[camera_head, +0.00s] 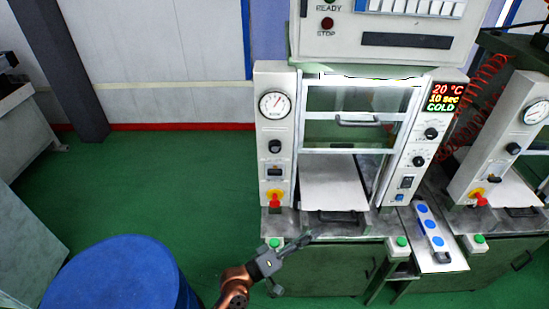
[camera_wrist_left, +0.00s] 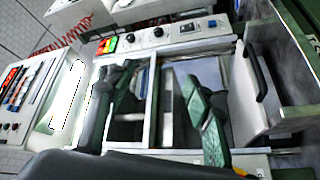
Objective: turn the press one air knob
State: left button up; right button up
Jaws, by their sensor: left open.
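Press one (camera_head: 360,150) stands in the middle of the head view. Its left column carries a round gauge (camera_head: 275,105), a black knob (camera_head: 275,146) below it and a red knob on a yellow plate (camera_head: 274,198) near the foot. I cannot tell by label which is the air knob. My left gripper (camera_head: 296,260) is open and empty, in front of and below this column, apart from the knobs. My right gripper is out of view.
A blue drum (camera_head: 125,275) stands at the lower left. A green-buttoned box (camera_head: 274,243) is close to my left gripper. A tray with blue discs (camera_head: 432,240) lies to the right, beside a second press (camera_head: 510,135). Green floor (camera_head: 190,190) is free left of the press.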

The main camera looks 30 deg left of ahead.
pick_arm(q)
jog(key=w+a+r+n+t+y, duration=0.1)
jog(key=a+r+n+t+y, duration=0.3)
jog(key=r+n, duration=0.35)
jog(key=w+a+r+n+t+y, duration=0.1)
jog(key=a+r+n+t+y, duration=0.25)
jog(key=r+n, duration=0.45)
jog(key=n+g+y, duration=0.6)
jog(key=n+y, duration=0.8)
jog(key=n, duration=0.7)
send_near(274, 150)
jog(key=w, duration=0.1)
jog(key=shift+h, duration=0.25)
jog(key=x, duration=0.4)
jog(key=p+x, duration=0.1)
jog(key=x, duration=0.3)
jog(key=shift+s+a+r, duration=0.15)
jog(key=shift+r, duration=0.1)
jog(key=shift+c, duration=0.2)
